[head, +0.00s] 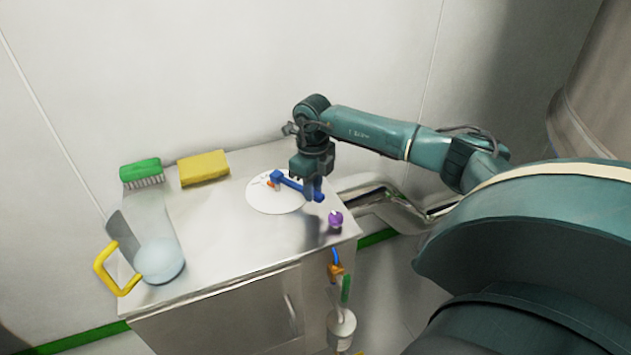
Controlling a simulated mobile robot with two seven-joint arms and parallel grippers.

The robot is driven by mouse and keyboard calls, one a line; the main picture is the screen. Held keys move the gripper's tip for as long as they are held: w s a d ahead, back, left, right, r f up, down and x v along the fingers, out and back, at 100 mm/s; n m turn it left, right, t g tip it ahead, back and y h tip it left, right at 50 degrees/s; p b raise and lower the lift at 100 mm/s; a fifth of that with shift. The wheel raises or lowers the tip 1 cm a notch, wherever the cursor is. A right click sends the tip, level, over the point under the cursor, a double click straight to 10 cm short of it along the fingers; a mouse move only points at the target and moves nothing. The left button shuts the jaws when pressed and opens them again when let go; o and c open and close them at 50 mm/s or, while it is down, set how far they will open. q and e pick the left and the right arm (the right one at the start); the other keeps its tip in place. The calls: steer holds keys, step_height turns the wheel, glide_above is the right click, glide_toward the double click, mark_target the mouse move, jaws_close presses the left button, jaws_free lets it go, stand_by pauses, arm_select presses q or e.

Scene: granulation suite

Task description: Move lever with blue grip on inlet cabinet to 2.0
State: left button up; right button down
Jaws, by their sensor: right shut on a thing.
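The inlet cabinet (232,250) is a metal box with a flat top, in the middle of the head view. On its top lies a round white dial (262,198) with markings too small to read. The blue lever (295,184) runs from the dial's pivot toward the right, with its blue grip at the right end. An orange mark (272,184) shows beside the pivot. My right gripper (314,194) points down over the right end of the lever and is shut on the blue grip. The fingers partly hide the grip. My left gripper is not in view.
A purple ball (335,218) is near the right corner. Metal pipes (385,200) run at right.

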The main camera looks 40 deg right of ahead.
steer(key=a+m+p, duration=0.1)
steer(key=a+m, duration=0.3)
steer(key=shift+a+r+m+p, duration=0.15)
steer(key=shift+a+m+p, duration=0.15)
steer(key=shift+p, duration=0.1)
steer(key=shift+w+a+m, duration=0.25)
steer(key=shift+a+m, duration=0.85)
steer(key=shift+m, duration=0.1)
steer(key=shift+w+a+m+p, duration=0.2)
steer(key=shift+w+a+m, duration=0.05)
steer(key=shift+a+m, duration=0.3)
steer(key=shift+w+a+m+p, duration=0.15)
steer(key=shift+w+a+m, duration=0.2)
steer(key=shift+m, duration=0.3)
steer(key=shift+s, duration=0.1)
steer(key=c, duration=1.3)
jaws_free()
step_height(320, 180, up, 13)
steer(key=shift+b, duration=0.6)
steer(key=shift+a, duration=0.1)
